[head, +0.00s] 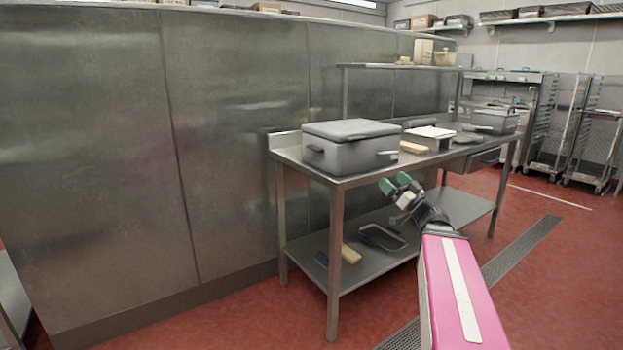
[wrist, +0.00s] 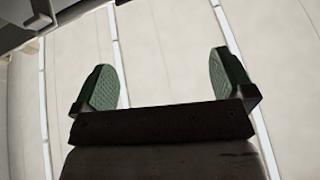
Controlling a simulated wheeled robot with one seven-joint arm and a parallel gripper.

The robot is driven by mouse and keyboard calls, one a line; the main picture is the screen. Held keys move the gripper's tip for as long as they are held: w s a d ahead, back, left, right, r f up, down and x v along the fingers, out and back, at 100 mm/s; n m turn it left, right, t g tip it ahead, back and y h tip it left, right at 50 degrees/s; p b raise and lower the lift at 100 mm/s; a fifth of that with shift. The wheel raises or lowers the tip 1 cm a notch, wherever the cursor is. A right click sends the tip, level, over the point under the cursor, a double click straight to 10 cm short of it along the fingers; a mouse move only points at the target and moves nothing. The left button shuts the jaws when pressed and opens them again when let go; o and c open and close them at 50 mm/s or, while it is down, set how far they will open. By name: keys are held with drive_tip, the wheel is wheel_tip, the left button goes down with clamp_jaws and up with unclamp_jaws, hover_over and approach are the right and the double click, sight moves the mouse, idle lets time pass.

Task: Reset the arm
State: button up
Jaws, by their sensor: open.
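My gripper (head: 396,188) is in the head view, at the end of my pink arm, in front of the steel worktable (head: 370,178). Its two green finger pads stand apart with nothing between them. In the wrist view my gripper (wrist: 160,88) also shows open and empty, against a pale panelled surface. The gripper appears clear of the table and the things on it, but its exact distance from the table edge cannot be told.
A grey lidded box (head: 350,152) stands on the table's near left end, with another container (head: 494,121) at the far end. The lower shelf (head: 370,255) holds a few items. A metal wall (head: 90,170) stands left. Red floor (head: 220,315) is open in front.

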drive_tip(key=s+a+f+m+g+h, duration=0.1)
drive_tip(key=s+a+f+g+h, duration=0.1)
drive_tip(key=a+f+g, duration=0.6)
drive_tip(key=s+a+f+m+g+h, duration=0.1)
drive_tip(key=s+a+f+g, duration=0.2)
drive_tip(key=f, duration=1)
drive_tip(key=s+d+f+m+g+h, duration=0.1)
drive_tip(key=s+f+m+g+h, duration=0.1)
drive_tip(key=f+h, duration=0.4)
drive_tip(key=s+d+f+m+g+h, duration=0.2)
drive_tip(key=s+f+g+h, duration=0.3)
drive_tip(key=f, duration=0.6)
drive_tip(key=s+m+h, duration=0.1)
drive_tip(key=s, duration=0.1)
drive_tip(key=shift+s, duration=0.3)
